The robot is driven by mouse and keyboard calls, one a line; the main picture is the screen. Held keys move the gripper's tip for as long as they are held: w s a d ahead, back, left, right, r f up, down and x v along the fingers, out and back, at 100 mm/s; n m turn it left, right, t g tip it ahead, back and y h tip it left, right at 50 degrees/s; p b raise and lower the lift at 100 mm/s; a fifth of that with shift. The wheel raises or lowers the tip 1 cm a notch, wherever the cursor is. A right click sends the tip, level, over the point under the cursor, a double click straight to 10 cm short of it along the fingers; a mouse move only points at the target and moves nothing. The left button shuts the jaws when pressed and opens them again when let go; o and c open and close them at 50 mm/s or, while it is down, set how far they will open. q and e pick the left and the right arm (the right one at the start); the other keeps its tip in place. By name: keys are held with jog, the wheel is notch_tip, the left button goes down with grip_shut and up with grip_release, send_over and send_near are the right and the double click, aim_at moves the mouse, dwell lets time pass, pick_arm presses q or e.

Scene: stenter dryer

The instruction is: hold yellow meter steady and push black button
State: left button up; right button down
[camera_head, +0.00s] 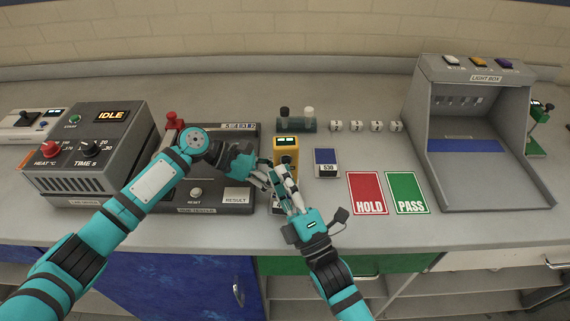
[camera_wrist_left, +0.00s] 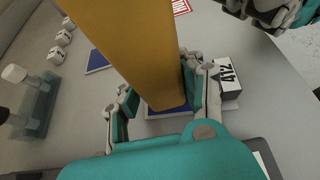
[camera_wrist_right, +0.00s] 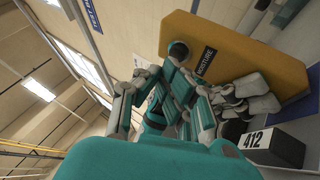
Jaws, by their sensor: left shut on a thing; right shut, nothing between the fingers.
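The yellow meter (camera_head: 287,142) stands upright behind the grippers in the head view, its small display lit. My left gripper (camera_head: 266,178) is shut on its lower part. In the left wrist view the meter (camera_wrist_left: 135,45) rises between the fingers above a blue-topped pad. My right gripper (camera_head: 287,174) is shut and empty, its fingers in front of the meter's face. In the right wrist view its fingertips are close to the meter (camera_wrist_right: 240,45), beside a MOISTURE label. Whether they touch is unclear.
A block marked 412 (camera_wrist_right: 272,145) stands close to the meter. A block marked 530 (camera_head: 327,163), red HOLD card (camera_head: 367,193) and green PASS card (camera_head: 407,193) lie to the right. A control box (camera_head: 95,150) is left, a light box (camera_head: 475,130) right.

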jog(key=shift+w, duration=0.4)
dwell(0.3)
jog(key=shift+s, duration=0.5)
jog(key=s, duration=0.6)
jog(key=shift+d, duration=0.15)
dwell(0.4)
